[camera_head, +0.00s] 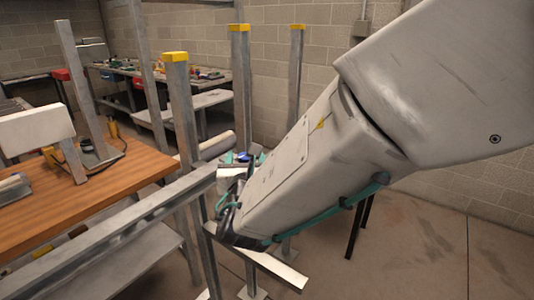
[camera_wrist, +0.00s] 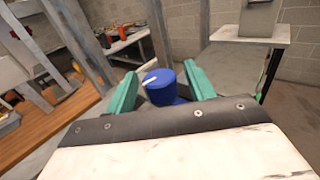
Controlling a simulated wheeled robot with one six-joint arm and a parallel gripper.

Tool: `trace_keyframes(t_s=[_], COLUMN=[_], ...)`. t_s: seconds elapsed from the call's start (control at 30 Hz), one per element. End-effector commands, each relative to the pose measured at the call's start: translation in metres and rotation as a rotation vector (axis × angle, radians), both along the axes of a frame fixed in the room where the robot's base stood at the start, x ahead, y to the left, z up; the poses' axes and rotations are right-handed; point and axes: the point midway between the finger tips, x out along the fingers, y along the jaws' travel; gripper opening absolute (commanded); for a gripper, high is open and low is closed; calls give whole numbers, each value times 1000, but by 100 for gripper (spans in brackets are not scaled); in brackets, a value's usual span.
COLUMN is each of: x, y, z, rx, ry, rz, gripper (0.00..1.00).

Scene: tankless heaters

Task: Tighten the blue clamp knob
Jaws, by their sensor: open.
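The blue clamp knob (camera_wrist: 159,86) is a round blue cap with a white mark on its top. In the head view a small bit of blue knob (camera_head: 244,157) shows beside my gripper (camera_head: 236,172); my arm hides most of the fingers and what lies below.
Grey metal posts with yellow caps (camera_head: 176,57) stand close to my arm. A grey rail (camera_head: 130,222) runs along the wooden workbench (camera_head: 85,205) at left. A cluttered bench (camera_head: 130,72) stands at the back. The floor at right (camera_head: 440,255) is clear.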

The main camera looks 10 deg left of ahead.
Motion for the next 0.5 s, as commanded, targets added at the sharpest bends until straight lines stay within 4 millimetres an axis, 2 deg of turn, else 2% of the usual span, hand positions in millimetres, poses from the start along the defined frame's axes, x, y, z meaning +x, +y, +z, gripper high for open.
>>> trace_keyframes(t_s=[0.27, 0.43, 0.5], x=[2, 2, 2], y=[0, 1, 1], z=[0, 0, 0], rx=[0, 1, 1], ry=[0, 0, 0], rz=[-1, -1, -1], gripper=[54, 9, 9])
